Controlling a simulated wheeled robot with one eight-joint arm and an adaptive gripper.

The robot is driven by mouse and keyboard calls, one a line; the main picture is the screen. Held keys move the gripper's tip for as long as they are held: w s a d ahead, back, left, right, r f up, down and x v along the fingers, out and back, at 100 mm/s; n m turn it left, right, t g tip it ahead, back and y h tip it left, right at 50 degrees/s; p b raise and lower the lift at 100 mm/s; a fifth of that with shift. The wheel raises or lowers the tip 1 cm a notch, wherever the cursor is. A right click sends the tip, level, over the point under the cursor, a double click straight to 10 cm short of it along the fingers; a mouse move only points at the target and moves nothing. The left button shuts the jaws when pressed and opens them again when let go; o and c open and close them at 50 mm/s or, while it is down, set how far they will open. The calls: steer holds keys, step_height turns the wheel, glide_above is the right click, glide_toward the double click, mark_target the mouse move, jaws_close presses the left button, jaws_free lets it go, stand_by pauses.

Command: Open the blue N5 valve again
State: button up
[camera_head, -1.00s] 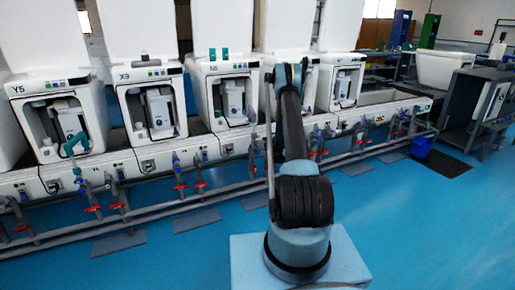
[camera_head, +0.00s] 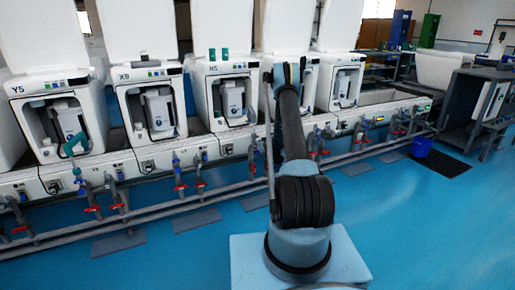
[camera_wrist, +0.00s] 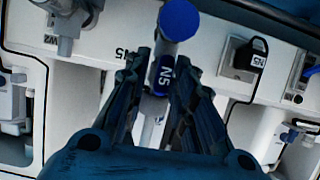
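The blue N5 valve shows in the wrist view. Its handle (camera_wrist: 162,74) carries a white N5 label, and a round blue end (camera_wrist: 179,19) sits above it on a grey pipe. My gripper (camera_wrist: 162,72) has its two dark ribbed fingers apart, one on each side of the blue handle. A narrow gap seems to remain beside it; I cannot tell whether either finger touches. In the head view my arm stretches towards the machine line and hides my gripper and probably this valve.
A white panel with an N5-tagged black socket (camera_wrist: 250,54) is right of the valve. A neighbouring grey pipe fitting (camera_wrist: 66,22) is at upper left. In the head view, several red-handled valves (camera_head: 181,187) line the low pipe rail.

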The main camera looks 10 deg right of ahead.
steer(key=shift+a, duration=0.15)
steer(key=v, duration=0.7)
steer(key=shift+s, duration=0.2)
steer(key=shift+r, duration=0.1)
